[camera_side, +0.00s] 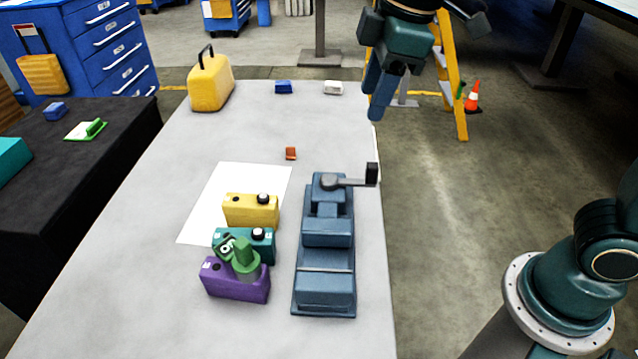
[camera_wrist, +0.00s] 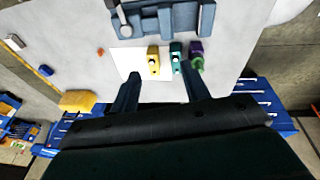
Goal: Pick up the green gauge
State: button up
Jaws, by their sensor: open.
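The green gauge (camera_side: 245,261) has a thick green body and a small round dial face. In the side view it lies tilted across the tops of the teal block (camera_side: 262,244) and the purple block (camera_side: 236,284), near the front of the table. In the wrist view the gauge (camera_wrist: 197,64) is small, beside the right finger. My gripper (camera_side: 376,98) is high at the table's far right edge, well away from the gauge. In the wrist view its two fingers (camera_wrist: 160,72) are apart with nothing held between them.
A yellow block (camera_side: 250,211) stands behind the teal one, on a white sheet (camera_side: 205,215). A blue vise (camera_side: 325,262) with a crank handle stands right of the blocks. A small orange piece (camera_side: 291,153) and a yellow case (camera_side: 210,85) are farther back. The table's left side is clear.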

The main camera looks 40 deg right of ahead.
jog(key=w+a+f+n+g, duration=0.1)
jog(key=w+a+f+n, duration=0.15)
jog(key=a, duration=0.25)
jog(key=w+a+f+n+g, duration=0.1)
jog(key=w+a+n, duration=0.2)
jog(key=a, duration=0.2)
jog(key=n+h, duration=0.1)
jog(key=n, duration=0.3)
send_over(241, 242)
notch_tip(241, 242, down, 6)
jog(key=shift+d+g, duration=0.1)
jog(key=shift+g, duration=0.2)
jog(key=shift+f, duration=0.15)
jog(key=shift+f, duration=4.15)
jog(key=shift+f, duration=2.6)
